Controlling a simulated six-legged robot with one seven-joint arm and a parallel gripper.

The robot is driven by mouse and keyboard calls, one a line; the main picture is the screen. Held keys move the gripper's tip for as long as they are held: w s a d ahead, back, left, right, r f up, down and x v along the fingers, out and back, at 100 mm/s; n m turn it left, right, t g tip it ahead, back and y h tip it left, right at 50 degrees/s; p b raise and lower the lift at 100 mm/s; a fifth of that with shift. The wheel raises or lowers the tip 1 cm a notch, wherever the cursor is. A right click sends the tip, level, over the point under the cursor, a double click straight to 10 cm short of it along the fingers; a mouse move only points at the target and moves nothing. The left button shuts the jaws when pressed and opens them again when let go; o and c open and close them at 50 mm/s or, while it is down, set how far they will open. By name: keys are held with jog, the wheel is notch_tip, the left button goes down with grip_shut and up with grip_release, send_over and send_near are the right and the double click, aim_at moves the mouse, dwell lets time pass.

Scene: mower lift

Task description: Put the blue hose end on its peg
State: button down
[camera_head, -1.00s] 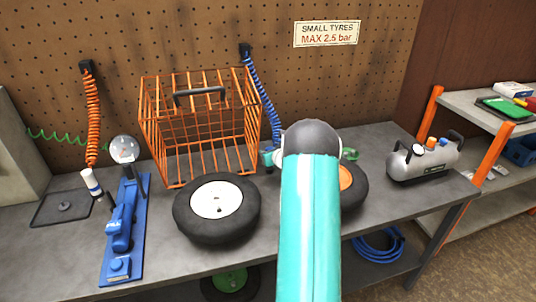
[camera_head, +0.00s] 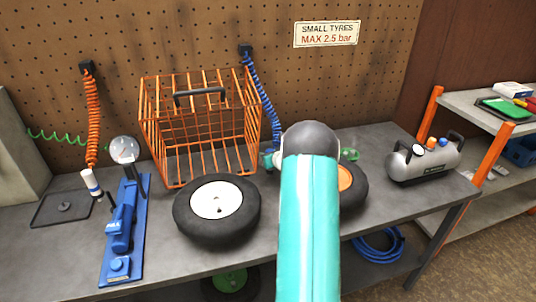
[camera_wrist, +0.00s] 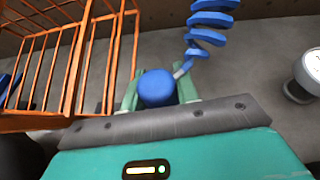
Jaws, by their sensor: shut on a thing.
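The blue hose (camera_head: 262,95) is a coil hanging from a black bracket on the pegboard, down to the right of the orange wire basket. In the wrist view its coils (camera_wrist: 207,35) run down to the blue hose end (camera_wrist: 157,87). My gripper (camera_wrist: 160,95) is shut on this hose end, with a green finger on either side. In the head view my gripper (camera_head: 268,159) shows only in part, left of my arm, which hides much of it. I cannot make out a peg for the blue hose in either view.
The wire basket (camera_head: 205,130) stands close left of my gripper; its bars (camera_wrist: 75,65) fill the left of the wrist view. A tyre (camera_head: 217,208) lies in front, another (camera_head: 352,187) behind my arm. A grey tank (camera_head: 425,160) stands right; a blue tool (camera_head: 122,230) lies left.

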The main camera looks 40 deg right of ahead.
jog(key=shift+f, duration=0.4)
jog(key=shift+r, duration=0.85)
jog(key=shift+f, duration=0.8)
dwell(0.8)
jog(key=c, duration=1.3)
grip_release()
jog(key=shift+c, duration=0.2)
jog(key=shift+f, duration=0.1)
jog(key=v, duration=1.1)
jog(key=shift+s+d, duration=0.15)
jog(key=shift+s, duration=0.05)
jog(key=shift+f, duration=0.1)
